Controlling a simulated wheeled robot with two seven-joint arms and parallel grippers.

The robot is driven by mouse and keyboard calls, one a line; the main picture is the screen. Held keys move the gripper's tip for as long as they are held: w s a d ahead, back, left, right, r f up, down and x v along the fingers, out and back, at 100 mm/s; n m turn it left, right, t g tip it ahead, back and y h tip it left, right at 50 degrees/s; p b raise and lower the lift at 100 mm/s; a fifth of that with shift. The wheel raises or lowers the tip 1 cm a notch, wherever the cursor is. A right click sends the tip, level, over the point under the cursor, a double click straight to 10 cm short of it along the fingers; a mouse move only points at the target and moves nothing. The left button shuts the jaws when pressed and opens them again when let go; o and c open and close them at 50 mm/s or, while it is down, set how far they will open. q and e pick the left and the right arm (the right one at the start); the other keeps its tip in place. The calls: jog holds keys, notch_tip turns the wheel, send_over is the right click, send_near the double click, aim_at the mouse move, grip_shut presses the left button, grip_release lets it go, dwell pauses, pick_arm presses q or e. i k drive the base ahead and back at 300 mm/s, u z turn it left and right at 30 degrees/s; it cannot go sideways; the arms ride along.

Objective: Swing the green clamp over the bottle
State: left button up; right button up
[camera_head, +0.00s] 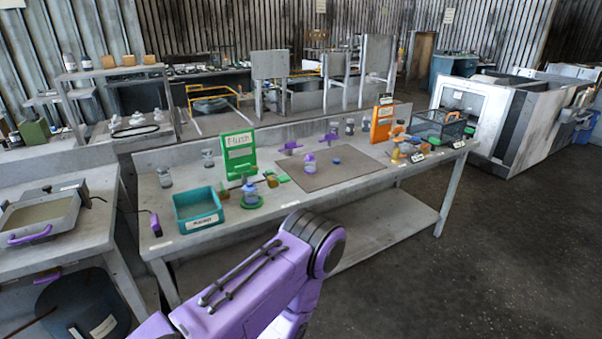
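The green clamp (277,179) is on the workbench, in front of a green sign panel (239,152). It is small, and I cannot tell its exact pose. A small bottle (250,197) with bluish contents stands upright on a green round base (252,204), close beside the clamp. I cannot tell whether any part of the clamp reaches over the bottle. Another bottle with a purple top (309,165) stands on the grey-brown mat. A purple arm link of mine comes in from the bottom. Neither of my grippers shows.
A teal bin (198,211) stands left of the bottle. Clear jars stand at the back left. An orange panel (382,123) and black mesh basket (438,126) are at right. The mat (345,177) is mostly clear. A side bench (75,250) stands at left.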

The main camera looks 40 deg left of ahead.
aim_at(243, 169)
jog(key=z, duration=0.2)
jog(key=i, duration=1.3)
jog(key=u, duration=1.45)
jog(key=i, duration=0.65)
jog(key=u, duration=0.7)
